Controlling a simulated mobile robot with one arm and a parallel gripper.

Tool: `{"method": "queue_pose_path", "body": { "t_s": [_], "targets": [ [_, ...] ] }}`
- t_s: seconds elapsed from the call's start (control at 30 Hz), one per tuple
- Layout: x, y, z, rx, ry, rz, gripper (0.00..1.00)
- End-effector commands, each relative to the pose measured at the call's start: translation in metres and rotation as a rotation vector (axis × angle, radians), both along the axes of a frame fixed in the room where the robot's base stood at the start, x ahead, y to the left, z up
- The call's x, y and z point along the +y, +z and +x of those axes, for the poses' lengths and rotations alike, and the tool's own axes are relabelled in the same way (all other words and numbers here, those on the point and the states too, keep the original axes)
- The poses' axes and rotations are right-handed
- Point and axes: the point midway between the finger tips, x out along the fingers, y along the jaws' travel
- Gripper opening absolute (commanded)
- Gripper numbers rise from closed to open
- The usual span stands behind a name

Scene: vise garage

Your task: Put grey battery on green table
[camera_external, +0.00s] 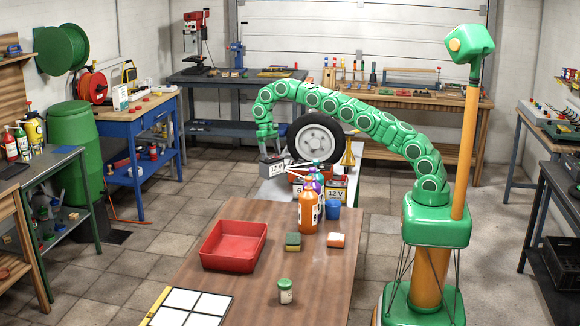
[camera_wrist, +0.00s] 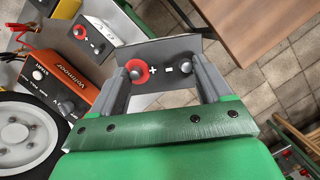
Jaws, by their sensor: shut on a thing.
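In the wrist view my gripper (camera_wrist: 170,85) is shut on the battery (camera_wrist: 160,50). Its red and grey terminals show between the fingers. Whether its underside touches anything is hidden. A table with a dark top and green frame (camera_external: 42,170) stands at the left, holding bottles.
A brown table (camera_external: 200,285) with a red tray (camera_external: 234,245) stands in front. Tiled floor is open at left.

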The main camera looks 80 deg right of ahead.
Motion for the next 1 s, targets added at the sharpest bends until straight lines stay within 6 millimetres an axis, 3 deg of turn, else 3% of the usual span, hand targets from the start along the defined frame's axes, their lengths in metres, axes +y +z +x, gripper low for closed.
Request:
{"method": "queue_pose_path", "body": {
  "t_s": [0.6, 1.0],
  "targets": [
    [-0.095, -0.041, 0.016, -0.002, -0.827, 0.0, 0.0],
    [-0.113, -0.049, 0.017, -0.004, -0.984, -0.001, 0.0]
  ]
}}
